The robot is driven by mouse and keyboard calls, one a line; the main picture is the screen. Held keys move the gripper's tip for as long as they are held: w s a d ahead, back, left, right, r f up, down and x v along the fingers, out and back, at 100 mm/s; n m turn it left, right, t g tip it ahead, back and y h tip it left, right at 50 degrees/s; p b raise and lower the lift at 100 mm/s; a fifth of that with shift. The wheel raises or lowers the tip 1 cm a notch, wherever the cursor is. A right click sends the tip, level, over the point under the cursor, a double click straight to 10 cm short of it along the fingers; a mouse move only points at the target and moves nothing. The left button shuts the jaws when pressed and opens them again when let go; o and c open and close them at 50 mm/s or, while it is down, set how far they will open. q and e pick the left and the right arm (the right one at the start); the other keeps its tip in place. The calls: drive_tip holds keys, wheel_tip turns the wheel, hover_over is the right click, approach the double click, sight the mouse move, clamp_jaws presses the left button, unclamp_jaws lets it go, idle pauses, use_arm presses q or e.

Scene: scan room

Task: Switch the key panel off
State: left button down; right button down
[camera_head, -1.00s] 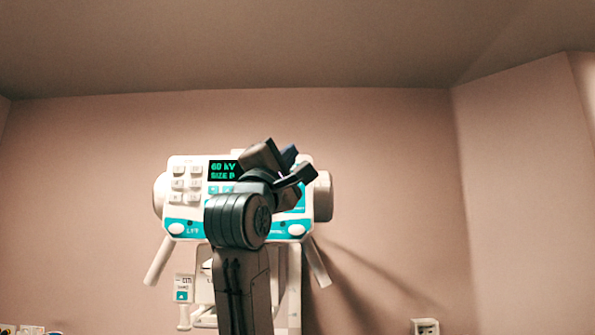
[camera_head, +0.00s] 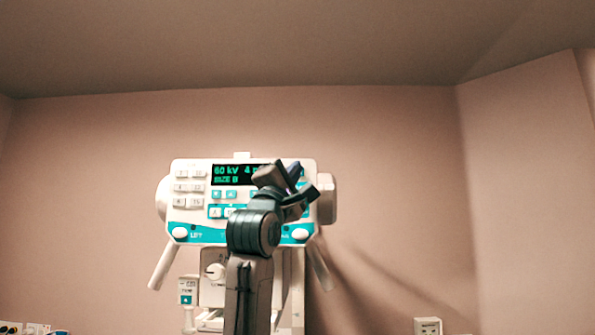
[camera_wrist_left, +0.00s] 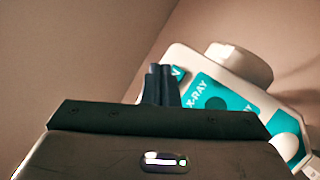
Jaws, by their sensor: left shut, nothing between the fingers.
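The key panel (camera_head: 183,174) is a white and teal unit with white keys on its left and a lit green display (camera_head: 225,174) reading "60 kV". My left gripper (camera_head: 303,181) is in front of the panel's right part and hides the keys there. In the left wrist view its fingers (camera_wrist_left: 160,84) are together with nothing between them. The panel's teal "X-RAY" area (camera_wrist_left: 208,96) shows just right of the fingers in that view. I cannot tell whether the fingers touch the panel. My right gripper is not in view.
Two white handles (camera_head: 163,266) slant down from the panel's sides. A pale box (camera_head: 427,326) sits low at right. The wall around is bare.

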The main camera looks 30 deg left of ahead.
use_arm(q)
drive_tip(key=shift+w+a, duration=0.1)
drive_tip(key=shift+w, duration=0.05)
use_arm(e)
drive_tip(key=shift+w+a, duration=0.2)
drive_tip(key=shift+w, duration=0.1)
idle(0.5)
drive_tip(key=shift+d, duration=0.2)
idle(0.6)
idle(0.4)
use_arm(q)
drive_tip(key=shift+w+a, duration=0.2)
drive_tip(key=shift+w, duration=0.15)
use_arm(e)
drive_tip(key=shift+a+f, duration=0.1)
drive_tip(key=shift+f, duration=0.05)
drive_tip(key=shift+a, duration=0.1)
